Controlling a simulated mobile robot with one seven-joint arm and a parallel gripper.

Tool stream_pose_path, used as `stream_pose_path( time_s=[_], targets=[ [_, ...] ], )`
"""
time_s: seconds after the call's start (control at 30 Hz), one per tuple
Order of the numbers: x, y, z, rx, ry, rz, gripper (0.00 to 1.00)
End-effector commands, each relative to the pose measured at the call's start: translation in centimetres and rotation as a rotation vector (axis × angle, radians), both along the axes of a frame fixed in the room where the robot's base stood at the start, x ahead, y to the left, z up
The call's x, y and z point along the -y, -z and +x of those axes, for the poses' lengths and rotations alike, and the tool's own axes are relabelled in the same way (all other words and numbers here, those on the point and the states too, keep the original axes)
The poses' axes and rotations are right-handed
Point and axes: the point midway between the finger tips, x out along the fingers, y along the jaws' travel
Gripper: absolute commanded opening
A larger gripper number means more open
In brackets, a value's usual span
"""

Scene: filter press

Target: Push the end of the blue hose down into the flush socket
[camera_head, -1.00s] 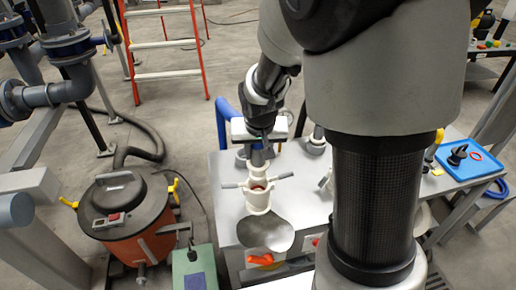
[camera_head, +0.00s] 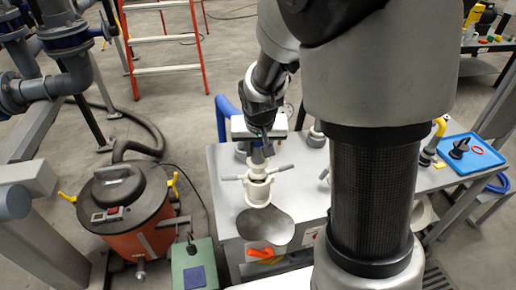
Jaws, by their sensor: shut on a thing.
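The blue hose (camera_head: 222,112) arches up at the left of my gripper and runs in behind it. My gripper (camera_head: 258,140) is shut on the hose end, though its fingertips are partly hidden by the wrist and a white block. A grey-blue end piece (camera_head: 258,157) shows below the gripper, pointing down. The cream flush socket (camera_head: 257,190) stands upright on the bench with a grey lever arm at each side. The end piece is at the socket's mouth and overlaps it in this view. I cannot tell how deep it sits.
The grey metal bench (camera_head: 300,185) has a rounded plate (camera_head: 265,227) in front of the socket. Other fittings (camera_head: 316,135) stand behind and right. A blue tray (camera_head: 470,155) lies at the right. An orange-black vacuum (camera_head: 125,215) and a green box (camera_head: 195,265) stand left.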

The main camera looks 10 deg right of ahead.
Motion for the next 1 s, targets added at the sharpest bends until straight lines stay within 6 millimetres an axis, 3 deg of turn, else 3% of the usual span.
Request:
stream_pose_path(
  time_s=[1.0],
  targets=[
    [0.0,2.7,0.0,0.001,0.0,0.0,0.01]
  ],
)
